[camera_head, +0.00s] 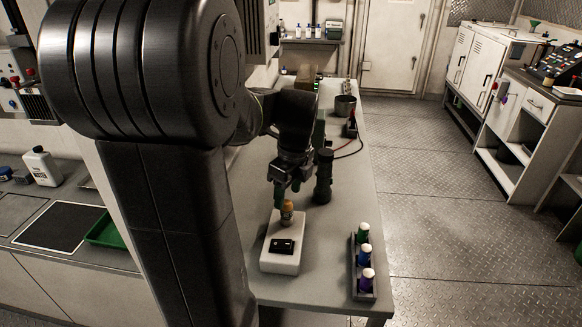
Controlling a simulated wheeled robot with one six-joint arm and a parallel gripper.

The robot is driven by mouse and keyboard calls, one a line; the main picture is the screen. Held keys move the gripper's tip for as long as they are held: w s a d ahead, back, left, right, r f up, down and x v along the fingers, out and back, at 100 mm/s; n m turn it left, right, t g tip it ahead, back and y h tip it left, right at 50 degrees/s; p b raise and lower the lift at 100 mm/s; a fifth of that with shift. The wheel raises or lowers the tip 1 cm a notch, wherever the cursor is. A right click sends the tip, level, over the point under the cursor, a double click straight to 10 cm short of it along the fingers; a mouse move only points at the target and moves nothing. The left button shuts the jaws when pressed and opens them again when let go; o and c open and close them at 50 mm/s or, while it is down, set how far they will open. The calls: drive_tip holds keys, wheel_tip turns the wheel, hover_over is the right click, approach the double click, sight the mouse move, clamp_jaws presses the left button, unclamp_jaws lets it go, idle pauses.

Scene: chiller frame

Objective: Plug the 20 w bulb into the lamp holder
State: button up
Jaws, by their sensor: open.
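A white box with a black switch plate (281,247) stands on the grey table. An orange-brown round piece (287,211), apparently the lamp holder's socket, stands at its far end. My gripper (287,193) points down just above this piece, its jaws open. I cannot tell whether its fingertips touch the piece. A dark rack at the table's right edge holds three bulbs with white tops: one green-bodied (363,233), one blue (364,254) and one purple (366,279). No wattage marks are readable, so I cannot tell which bulb is 20 w.
A dark upright cylinder (323,177) stands close right of my gripper. Farther back are a dark pot (345,106) and a small device with red and black leads (350,127). The table between the white box and the rack is clear.

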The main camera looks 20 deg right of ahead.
sight(287, 201)
wheel_tip(287, 201, up, 8)
drive_tip(key=shift+s+d+r, duration=0.25)
drive_tip(key=shift+s, duration=0.2)
drive_tip(key=shift+f, duration=0.1)
drive_tip(key=f, duration=0.4)
drive_tip(key=w+f, duration=0.1)
drive_tip(key=f, duration=0.4)
drive_tip(key=a+f, duration=0.1)
drive_tip(key=f, duration=0.3)
drive_tip(key=shift+w+f, duration=0.25)
drive_tip(key=shift+f, duration=0.05)
drive_tip(key=shift+r, duration=0.3)
wheel_tip(287, 201, up, 13)
drive_tip(key=s+d, duration=0.1)
drive_tip(key=f, duration=0.9)
drive_tip(key=w+a+f, duration=0.1)
drive_tip(key=f, duration=0.4)
drive_tip(key=shift+b, duration=0.3)
wheel_tip(287, 201, up, 5)
drive_tip(key=shift+d+p, duration=0.1)
drive_tip(key=shift+p, duration=0.55)
drive_tip(key=shift+r, duration=0.45)
